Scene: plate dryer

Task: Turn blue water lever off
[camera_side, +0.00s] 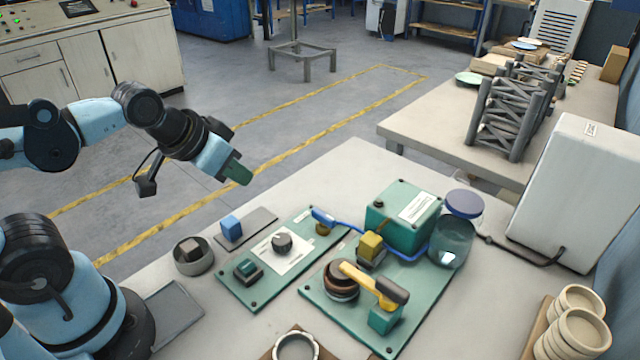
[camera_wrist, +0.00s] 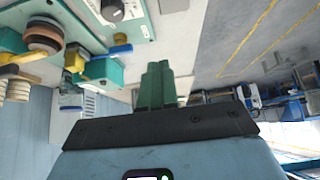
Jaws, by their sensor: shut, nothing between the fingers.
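The blue water lever (camera_side: 323,217) is on the right end of a green panel (camera_side: 235,289), with its pivot just below the handle. A blue hose leads from near it toward a green box. The lever also shows in the wrist view (camera_wrist: 116,50), at upper left. My gripper (camera_side: 240,174) is up in the air, left of and above the lever, well apart from it. Its green fingers (camera_wrist: 157,84) are pressed together and empty.
The green panel also carries a dial knob (camera_side: 282,242). A second green panel holds a yellow lever (camera_side: 367,283), a yellow block (camera_side: 371,245) and a green box (camera_side: 402,214). A glass jar (camera_side: 452,243) stands behind. A blue cube (camera_side: 231,227) lies at the left.

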